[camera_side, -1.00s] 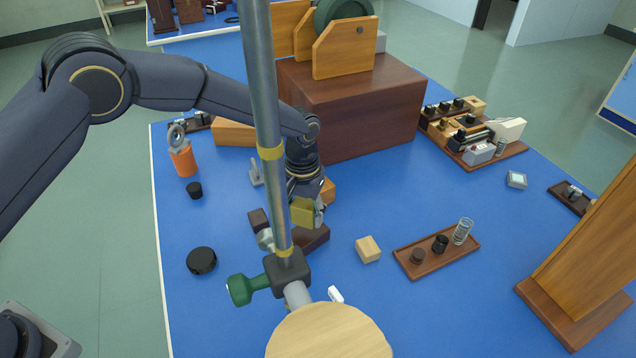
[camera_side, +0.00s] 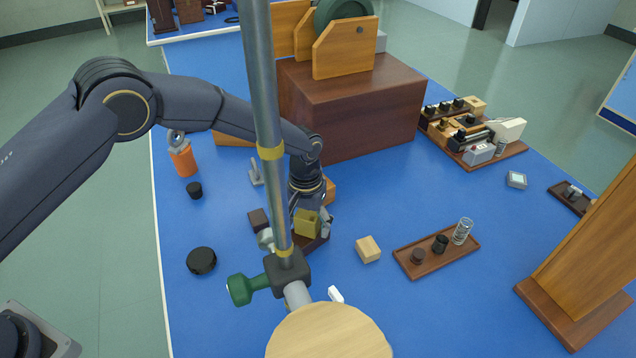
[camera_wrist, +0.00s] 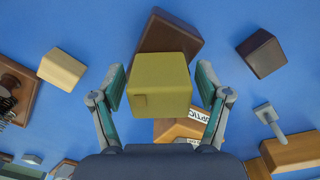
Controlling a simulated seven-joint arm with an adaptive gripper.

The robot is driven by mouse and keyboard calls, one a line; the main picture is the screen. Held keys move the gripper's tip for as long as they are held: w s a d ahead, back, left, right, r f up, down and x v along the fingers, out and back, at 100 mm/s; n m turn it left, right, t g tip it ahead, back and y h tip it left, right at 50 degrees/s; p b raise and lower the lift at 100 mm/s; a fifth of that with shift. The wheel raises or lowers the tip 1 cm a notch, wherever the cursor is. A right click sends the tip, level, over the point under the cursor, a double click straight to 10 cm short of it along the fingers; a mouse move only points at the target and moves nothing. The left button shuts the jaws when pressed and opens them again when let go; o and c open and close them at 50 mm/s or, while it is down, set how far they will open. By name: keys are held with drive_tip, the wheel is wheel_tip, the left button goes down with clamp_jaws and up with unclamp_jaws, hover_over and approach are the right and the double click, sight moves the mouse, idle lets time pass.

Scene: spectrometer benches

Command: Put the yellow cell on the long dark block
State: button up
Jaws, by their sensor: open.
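The yellow cell (camera_side: 306,223) is a boxy olive-yellow block in the side view, and it also shows in the wrist view (camera_wrist: 160,84). The long dark block (camera_side: 319,241) lies under it, and in the wrist view its far end (camera_wrist: 169,30) shows beyond the cell. The cell appears to rest upright on the block; the contact is hidden. My gripper (camera_wrist: 161,88) is open, with one finger on each side of the cell and a visible gap at both. In the side view the stand's pole partly hides the area.
A small dark cube (camera_side: 258,220) and a light wooden block (camera_side: 368,249) stand to either side. A wooden tray (camera_side: 407,265) with small cylinders lies to the right. A metal pole (camera_side: 264,110) rises in front. A labelled wooden block (camera_wrist: 178,130) is close by.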

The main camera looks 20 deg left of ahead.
sight(306, 214)
wheel_tip(306, 214, up, 12)
drive_tip(key=shift+a+r, duration=0.1)
drive_tip(key=shift+r, duration=0.1)
drive_tip(key=s+a+r+t, duration=0.1)
drive_tip(key=s+a+r, duration=0.3)
drive_tip(key=a+r, duration=0.35)
drive_tip(key=s+a+r+t, duration=0.1)
drive_tip(key=s+a+r, duration=0.2)
drive_tip(key=a+r, duration=0.45)
drive_tip(key=s+a+r+t, duration=0.1)
drive_tip(key=s+a, duration=0.4)
drive_tip(key=s, duration=0.5)
drive_tip(key=s+a+r+t, duration=0.1)
drive_tip(key=s+a, duration=0.4)
drive_tip(key=s, duration=0.5)
drive_tip(key=shift+r+t, duration=0.2)
drive_tip(key=shift+t, duration=0.6)
